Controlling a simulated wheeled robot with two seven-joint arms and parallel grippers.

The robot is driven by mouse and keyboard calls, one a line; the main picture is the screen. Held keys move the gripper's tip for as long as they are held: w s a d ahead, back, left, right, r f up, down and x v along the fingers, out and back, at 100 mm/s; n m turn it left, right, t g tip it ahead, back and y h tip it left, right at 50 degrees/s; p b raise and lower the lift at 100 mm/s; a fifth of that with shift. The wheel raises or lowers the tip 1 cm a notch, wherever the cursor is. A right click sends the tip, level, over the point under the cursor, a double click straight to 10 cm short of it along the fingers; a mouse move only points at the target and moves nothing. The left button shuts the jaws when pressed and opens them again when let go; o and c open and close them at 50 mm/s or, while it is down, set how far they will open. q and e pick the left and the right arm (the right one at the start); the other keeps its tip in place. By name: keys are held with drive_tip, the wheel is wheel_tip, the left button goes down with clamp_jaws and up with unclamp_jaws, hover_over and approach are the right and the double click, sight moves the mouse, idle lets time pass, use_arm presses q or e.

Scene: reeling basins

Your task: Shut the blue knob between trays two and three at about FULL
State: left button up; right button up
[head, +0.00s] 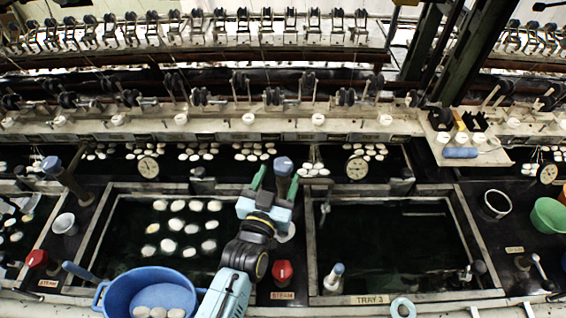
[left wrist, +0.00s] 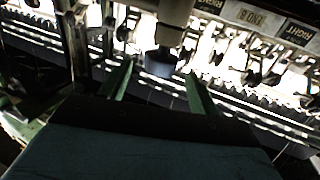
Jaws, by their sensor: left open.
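The blue knob (head: 284,164) stands on the dark strip between the tray with white cocoons and the tray labelled TRAY 3 (head: 372,299). My left gripper (head: 276,182) reaches up to it from below, its green fingers apart. In the left wrist view the knob (left wrist: 161,63) is a dull blue cap on a pale stem, just beyond and between the open fingertips (left wrist: 160,80). I cannot tell whether either finger touches it. The lower part of its post is hidden by my gripper. My right gripper does not show.
A red knob (head: 282,271) stands by a STEAM label, right of my left forearm. A blue basin (head: 150,290) is left of the forearm. Another blue-topped post (head: 52,166) is at far left. Round gauges (head: 357,168) line the back edge. Tray 3's dark water is open.

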sight(280, 173)
use_arm(q)
drive_tip(key=x, duration=0.4)
drive_tip(key=shift+w, duration=0.25)
drive_tip(key=c, duration=1)
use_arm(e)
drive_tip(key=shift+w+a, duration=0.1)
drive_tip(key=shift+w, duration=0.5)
